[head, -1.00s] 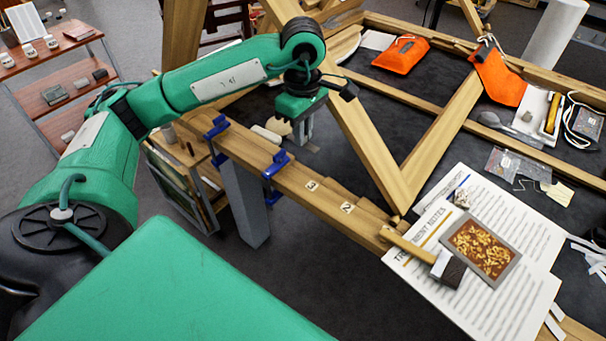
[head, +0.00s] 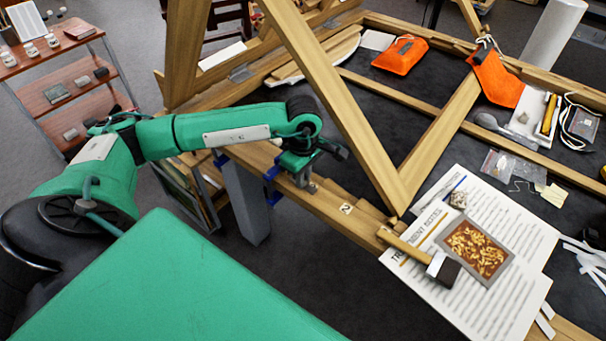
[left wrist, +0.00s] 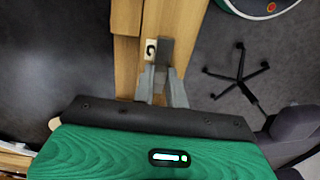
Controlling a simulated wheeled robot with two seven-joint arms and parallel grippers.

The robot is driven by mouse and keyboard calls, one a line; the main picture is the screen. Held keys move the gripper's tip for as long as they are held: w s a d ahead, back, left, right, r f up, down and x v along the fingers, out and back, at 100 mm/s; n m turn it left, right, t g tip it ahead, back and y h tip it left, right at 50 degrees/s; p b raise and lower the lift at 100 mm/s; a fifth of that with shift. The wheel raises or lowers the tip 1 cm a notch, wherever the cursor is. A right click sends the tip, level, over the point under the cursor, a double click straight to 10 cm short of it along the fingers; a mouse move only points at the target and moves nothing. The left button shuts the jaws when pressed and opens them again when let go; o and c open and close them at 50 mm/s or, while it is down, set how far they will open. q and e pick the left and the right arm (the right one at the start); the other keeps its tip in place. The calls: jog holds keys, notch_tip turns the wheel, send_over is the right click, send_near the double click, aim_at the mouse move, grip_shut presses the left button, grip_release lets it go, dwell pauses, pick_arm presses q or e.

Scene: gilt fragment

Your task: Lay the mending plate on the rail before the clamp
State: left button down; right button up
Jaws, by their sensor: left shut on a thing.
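My left gripper (head: 304,180) is low over the wooden rail (head: 332,208), close to a blue clamp (head: 271,178) that my arm partly hides. In the left wrist view my gripper (left wrist: 162,70) is shut on a small dark grey mending plate (left wrist: 166,48). The plate is at the right part of the rail (left wrist: 127,58), beside a paper label with a number (left wrist: 151,48). I cannot tell whether the plate touches the wood. In the head view the gripper largely hides it. My right gripper is in neither view.
A slanted wooden beam (head: 345,105) rises just behind my gripper.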

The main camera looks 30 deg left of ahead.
pick_arm(q)
jog(key=c, duration=1.3)
grip_release()
jog(key=shift+c, duration=0.2)
jog(key=shift+r, duration=0.1)
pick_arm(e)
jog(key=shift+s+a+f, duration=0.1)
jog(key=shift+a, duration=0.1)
